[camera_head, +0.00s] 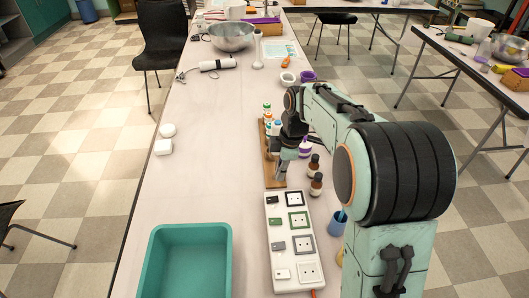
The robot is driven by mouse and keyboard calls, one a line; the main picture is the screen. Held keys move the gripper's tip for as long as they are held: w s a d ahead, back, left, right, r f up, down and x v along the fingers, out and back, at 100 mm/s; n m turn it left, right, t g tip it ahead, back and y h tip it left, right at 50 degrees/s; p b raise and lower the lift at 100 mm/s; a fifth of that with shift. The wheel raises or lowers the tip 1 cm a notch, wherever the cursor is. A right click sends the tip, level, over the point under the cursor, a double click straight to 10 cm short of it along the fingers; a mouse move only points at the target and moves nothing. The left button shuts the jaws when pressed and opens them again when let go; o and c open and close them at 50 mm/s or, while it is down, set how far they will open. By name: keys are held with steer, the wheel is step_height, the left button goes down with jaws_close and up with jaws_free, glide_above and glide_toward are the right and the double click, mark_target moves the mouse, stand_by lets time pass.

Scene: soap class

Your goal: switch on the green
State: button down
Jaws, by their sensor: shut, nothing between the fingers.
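A white power strip (286,260) lies on the table in front of my arm, running lengthwise. It has a column of rocker switches on its left and sockets with coloured frames on its right. The green switch (275,222) is second from the far end, beside the green-framed socket (298,219). The switch's on or off position is too small to tell. My gripper (280,178) points down just beyond the strip's far end, over a wooden board (268,182). It is shut and empty, apart from the green switch.
A teal bin (152,262) stands left of the strip. Brown bottles (315,172) and a blue cup (337,222) stand to the right. Several small bottles stand on the board behind my gripper. The table's left middle is mostly clear, with white soap-like pieces (164,147) near its edge.

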mark_target(271, 221)
steer(key=shift+s+f+g, duration=0.15)
steer(key=shift+f+g, duration=0.1)
steer(key=shift+f, duration=0.6)
steer(key=shift+s+f+g, duration=0.1)
steer(key=shift+f+g, duration=0.15)
steer(key=shift+f, duration=0.6)
steer(key=shift+f, duration=0.15)
steer(key=f, duration=0.4)
steer(key=a+f, duration=0.1)
steer(key=f, duration=0.8)
steer(key=shift+a+f, duration=0.3)
steer(key=shift+a+f, duration=0.15)
steer(key=shift+f, duration=0.2)
